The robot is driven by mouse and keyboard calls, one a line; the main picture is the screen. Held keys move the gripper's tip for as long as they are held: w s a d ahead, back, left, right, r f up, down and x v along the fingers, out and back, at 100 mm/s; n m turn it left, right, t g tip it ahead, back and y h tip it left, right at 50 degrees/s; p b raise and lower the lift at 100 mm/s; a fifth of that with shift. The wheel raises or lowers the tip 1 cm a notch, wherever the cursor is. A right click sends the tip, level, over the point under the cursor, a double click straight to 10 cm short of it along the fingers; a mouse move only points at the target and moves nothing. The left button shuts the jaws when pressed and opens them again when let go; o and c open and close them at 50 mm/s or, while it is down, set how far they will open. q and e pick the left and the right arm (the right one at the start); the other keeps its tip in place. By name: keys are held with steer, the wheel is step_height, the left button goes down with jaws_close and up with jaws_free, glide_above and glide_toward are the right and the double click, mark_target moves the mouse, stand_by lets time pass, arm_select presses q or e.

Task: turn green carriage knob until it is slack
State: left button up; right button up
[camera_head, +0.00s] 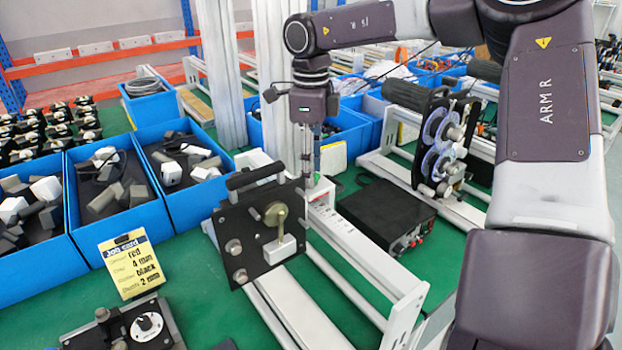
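A black upright plate (238,226) with a bar handle stands on white rails in the middle. It carries a brass-coloured round part (277,213), a white block (280,249) and silver knobs (234,247) at its left and lower edge. My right gripper (309,170) hangs pointing down just behind and right of the plate's upper right corner. Its fingers are thin and partly hidden, so I cannot tell whether they are open or touching anything. My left gripper is out of view.
A yellow job card (128,262) stands at front left, behind a device with a white dial (146,325). Blue bins (110,205) of blocks line the left. A black box (385,213) and a reel fixture (437,145) stand right. Green table (200,300) shows bare at front.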

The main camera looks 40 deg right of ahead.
steer(key=m+b, duration=0.1)
steer(key=m, duration=0.3)
steer(key=shift+f, duration=0.1)
steer(key=m+b, duration=0.1)
steer(key=m, duration=0.3)
steer(key=shift+a, duration=0.25)
